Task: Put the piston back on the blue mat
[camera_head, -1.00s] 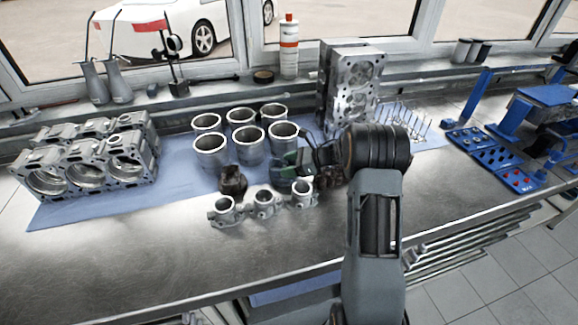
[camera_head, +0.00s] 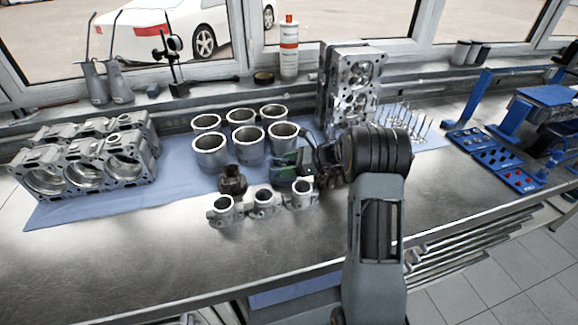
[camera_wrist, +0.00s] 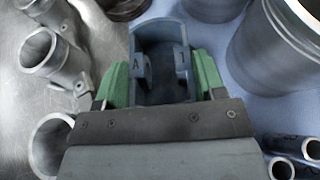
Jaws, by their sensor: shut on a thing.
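My gripper (camera_head: 290,166), with green fingers, is low over the front part of the blue mat (camera_head: 182,172), behind the small metal housings. In the wrist view my gripper (camera_wrist: 162,82) is shut on a grey piston (camera_wrist: 158,40), with one finger on each side of it. The piston's open, hollow side shows, with raised letters inside. In the head view it is mostly hidden by the gripper and wrist. I cannot tell whether it touches the mat. Another dark piston (camera_head: 232,181) stands to the left of the gripper.
Several cylinder liners (camera_head: 211,151) stand behind the gripper; one (camera_wrist: 275,50) is close on the right in the wrist view. Several small housings (camera_head: 264,203) stand in front. The cylinder head (camera_head: 349,85) is behind right, the engine block (camera_head: 85,165) far left.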

